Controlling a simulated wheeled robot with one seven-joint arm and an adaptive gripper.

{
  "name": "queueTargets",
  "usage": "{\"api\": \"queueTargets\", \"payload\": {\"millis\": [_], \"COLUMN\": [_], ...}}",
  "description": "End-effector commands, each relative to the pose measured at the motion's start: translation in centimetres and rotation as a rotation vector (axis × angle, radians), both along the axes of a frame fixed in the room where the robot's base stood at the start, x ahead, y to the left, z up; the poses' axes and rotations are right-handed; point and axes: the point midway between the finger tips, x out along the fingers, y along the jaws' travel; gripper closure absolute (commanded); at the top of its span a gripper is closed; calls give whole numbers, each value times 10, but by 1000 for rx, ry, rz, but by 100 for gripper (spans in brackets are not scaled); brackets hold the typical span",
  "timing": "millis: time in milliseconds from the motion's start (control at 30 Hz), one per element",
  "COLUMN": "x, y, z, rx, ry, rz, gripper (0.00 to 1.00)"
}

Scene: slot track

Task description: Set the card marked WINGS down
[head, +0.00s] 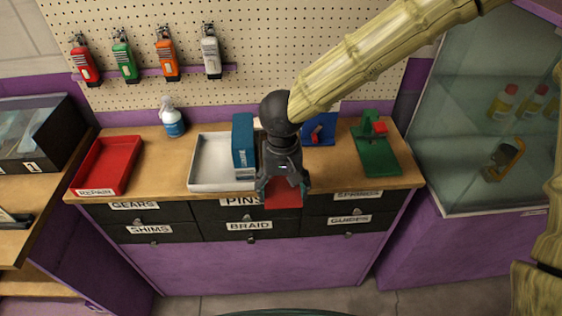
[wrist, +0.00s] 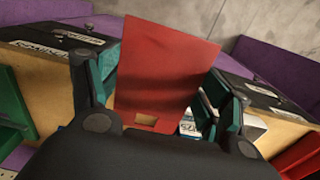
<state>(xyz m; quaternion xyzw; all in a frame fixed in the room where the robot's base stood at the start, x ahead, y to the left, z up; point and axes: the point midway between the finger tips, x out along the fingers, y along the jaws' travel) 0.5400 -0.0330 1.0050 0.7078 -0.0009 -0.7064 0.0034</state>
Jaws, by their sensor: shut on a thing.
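My gripper (head: 283,188) is shut on a red card (head: 284,198), held at the front edge of the workbench, in front of the drawer fronts. In the wrist view the card (wrist: 165,65) stands out flat between the teal fingers, with a small rectangular hole near its gripped end. No writing shows on the visible face, so I cannot tell whether it is marked WINGS. The gripper hides part of the bench behind it.
On the bench (head: 330,172) stand a red REPAIR tray (head: 108,165), a white tray (head: 208,163), a teal box (head: 243,145), a blue stand (head: 320,130) and a green stand (head: 376,152). Labelled drawers, including BRAID (head: 248,227), lie below. A spray bottle (head: 172,120) stands behind.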

Motion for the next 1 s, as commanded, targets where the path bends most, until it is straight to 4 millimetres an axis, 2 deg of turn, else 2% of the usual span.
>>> {"api": "queueTargets", "payload": {"millis": [300,500,600,767,1000], "x": [64,97,105,108,108], "y": [-17,-26,-28,-29,-29], "z": [-4,-8,-10,-15,-37], "rx": [-2,-2,-1,-3,-3], "ry": [0,0,0,2,1], "rz": [-4,-5,-5,-2,-1], "gripper": [44,44,44,44,44]}}
